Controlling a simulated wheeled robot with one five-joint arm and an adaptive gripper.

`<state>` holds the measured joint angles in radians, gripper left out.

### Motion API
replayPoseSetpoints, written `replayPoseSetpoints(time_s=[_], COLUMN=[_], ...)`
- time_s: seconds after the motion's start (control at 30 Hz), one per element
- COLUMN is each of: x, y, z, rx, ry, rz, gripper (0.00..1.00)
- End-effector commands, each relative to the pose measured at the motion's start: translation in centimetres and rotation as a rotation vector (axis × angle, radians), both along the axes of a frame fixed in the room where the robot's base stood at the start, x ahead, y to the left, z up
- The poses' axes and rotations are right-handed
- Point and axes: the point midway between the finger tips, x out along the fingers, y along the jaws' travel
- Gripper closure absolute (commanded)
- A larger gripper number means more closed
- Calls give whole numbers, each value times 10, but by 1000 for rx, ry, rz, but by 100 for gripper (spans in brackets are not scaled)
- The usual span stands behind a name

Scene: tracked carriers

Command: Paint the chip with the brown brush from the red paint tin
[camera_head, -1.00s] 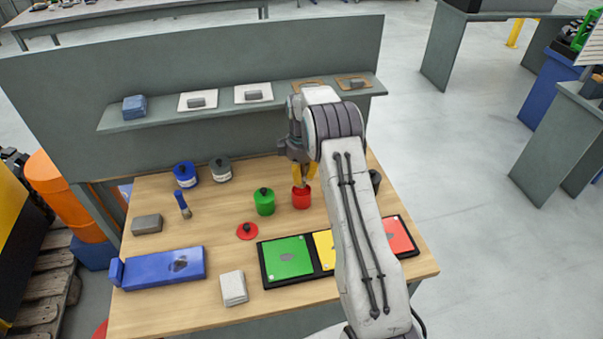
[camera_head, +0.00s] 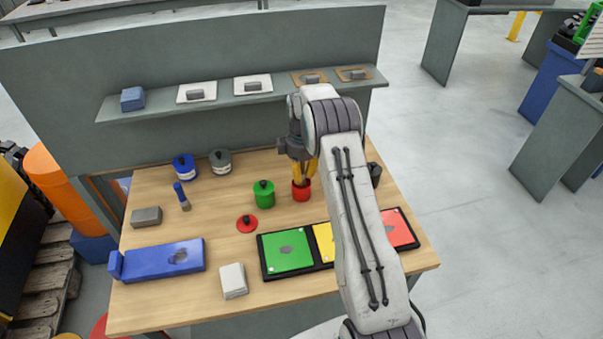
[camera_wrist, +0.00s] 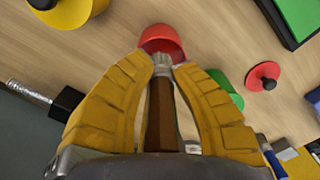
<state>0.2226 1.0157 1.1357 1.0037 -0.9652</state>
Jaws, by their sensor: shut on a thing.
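My gripper (camera_head: 304,170) points down over the open red paint tin (camera_head: 301,191). In the wrist view its yellow fingers are closed around the brown brush (camera_wrist: 160,115). The pale bristles reach the mouth of the red tin (camera_wrist: 162,42); how deep they sit is unclear. The red lid (camera_head: 246,224) lies on the table to the tin's left. Grey patches show on the green panel (camera_head: 286,262) and the red panel (camera_head: 402,236) of a black tray, and on a blue block (camera_head: 140,266). I cannot tell which patch is the chip. My arm hides part of the yellow panel (camera_head: 323,245).
A green tin (camera_head: 264,195) stands left of the red one. Blue (camera_head: 184,168) and grey (camera_head: 220,163) tins and a blue-handled brush (camera_head: 181,195) stand further left. A yellow tin (camera_wrist: 72,16) shows in the wrist view. A shelf (camera_head: 150,110) runs behind.

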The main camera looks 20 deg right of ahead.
Motion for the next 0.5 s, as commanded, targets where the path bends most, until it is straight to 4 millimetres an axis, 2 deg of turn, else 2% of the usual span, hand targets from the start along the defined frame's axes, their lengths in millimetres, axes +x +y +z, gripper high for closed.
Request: replayPoseSetpoints(time_s=[0.5], x=[0], y=[0], z=[-4], rx=[0], ry=[0], rz=[0], gripper=[100])
